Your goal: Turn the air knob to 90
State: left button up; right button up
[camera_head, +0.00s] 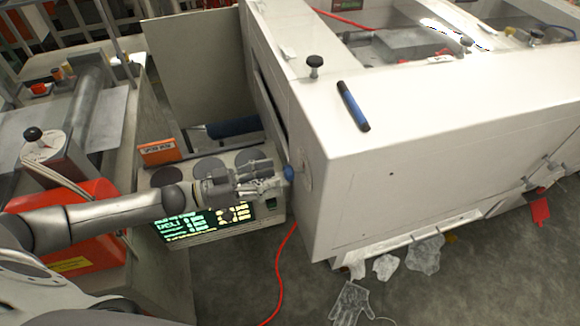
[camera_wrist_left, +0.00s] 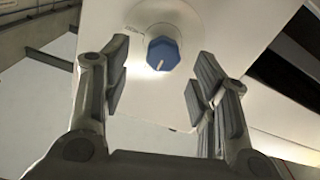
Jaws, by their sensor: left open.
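The air knob is a blue faceted knob (camera_wrist_left: 163,54) with a pale pointer mark, on a round white dial plate (camera_wrist_left: 178,22) on the white machine's side. In the head view the knob (camera_head: 289,173) shows at the machine's left face. My left gripper (camera_head: 276,178) is just left of the knob, pointing at it. In the left wrist view the gripper (camera_wrist_left: 158,85) is open, its two fingers apart on either side of the knob, with no visible contact. The dial's markings are too small to read. My right gripper is not in view.
The white machine (camera_head: 420,170) fills the right, with a blue marker (camera_head: 353,106) on top. A control box with a lit screen (camera_head: 200,222) lies below my left arm. A red hose (camera_head: 282,270) and clear gloves (camera_head: 350,302) lie on the floor.

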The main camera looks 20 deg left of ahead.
aim_at(284, 173)
pick_arm(q)
jog(key=p+x, duration=0.1)
jog(key=x, duration=0.3)
jog(key=shift+w, duration=0.25)
jog(key=shift+w+d, duration=0.3)
jog(key=shift+d, duration=0.35)
jog(key=shift+f, duration=0.1)
jog(key=shift+c, duration=0.2)
jog(key=c, duration=1)
